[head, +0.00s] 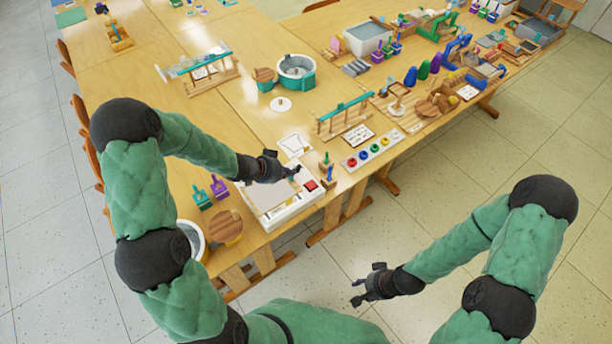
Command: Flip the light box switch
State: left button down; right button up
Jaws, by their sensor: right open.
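The light box (293,210) is a flat white box with a pale top panel, lying at the near edge of the wooden table. A red switch (311,185) sits on its right end. My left gripper (292,171) is over the far side of the light box, a little left of and beyond the switch. It covers part of the box, and I cannot tell whether its fingers are open or touching anything. My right gripper (357,292) is open and empty, out over the floor in front of the table.
A small wooden stand with blue and green pieces (326,170) is close to the right of the switch. A tray with coloured rings (374,151) lies further right. Purple and teal pieces (210,191) and a round wooden lid (225,226) are left of the box. The floor (430,200) between table and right arm is clear.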

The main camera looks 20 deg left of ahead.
pick_arm(q)
jog(key=shift+w+a+r, duration=0.25)
jog(key=shift+a+r, duration=0.1)
jog(key=shift+r, duration=0.05)
jog(key=b, duration=0.4)
send_over(305, 184)
jog(key=f, duration=0.7)
jog(key=shift+w+a+f, duration=0.1)
jog(key=shift+w+f, duration=0.1)
jog(key=shift+w, duration=0.05)
notch_tip(305, 184, down, 2)
jog(key=shift+f+b, duration=0.25)
jog(key=shift+b, duration=0.45)
jog(key=shift+f, duration=0.6)
jog(key=shift+f, duration=0.1)
